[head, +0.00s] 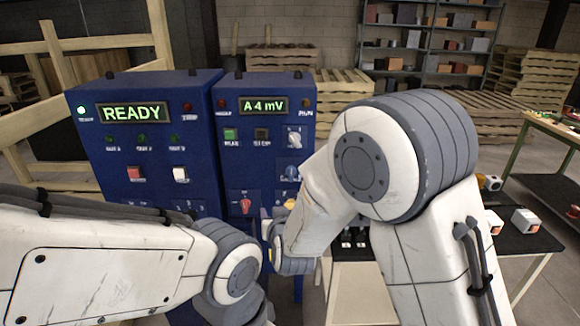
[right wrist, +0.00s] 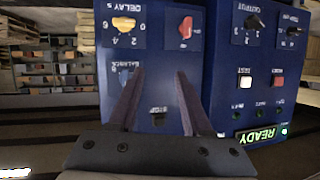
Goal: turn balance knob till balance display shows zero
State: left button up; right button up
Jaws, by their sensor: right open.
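The balance display (head: 264,105) on the right blue cabinet reads "A 4 mV" in the head view. The blue balance knob (head: 292,171) sits low on the right side of that panel. In the right wrist view, which is upside down, the balance knob (right wrist: 125,75) is partly hidden behind the left finger. My right gripper (right wrist: 159,72) is open and empty, its fingers pointing at the panel. The knob is not between them; whether a finger touches it I cannot tell.
A red knob (right wrist: 186,30) and a yellow delay knob (right wrist: 124,24) are close to the balance knob. The left cabinet's display (head: 132,112) reads "READY". A dark table (head: 520,243) with small boxes stands at the right. Pallets and shelves are behind.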

aim_at(291, 173)
jog(key=w+d+r+t+h+p, duration=0.1)
jog(key=w, duration=0.3)
jog(key=w+d+m+t+h+p, duration=0.1)
jog(key=w+d+t+p, duration=0.1)
jog(key=w, duration=0.3)
jog(key=w+d+r+t+h+p, duration=0.1)
jog(key=w+p, duration=0.1)
jog(key=w, duration=0.3)
jog(key=shift+d+r+m+t, duration=0.2)
jog(key=shift+r+m+t, duration=0.1)
jog(key=shift+t, duration=0.1)
jog(key=shift+w+f, duration=0.1)
jog(key=shift+w, duration=0.35)
grip_shut()
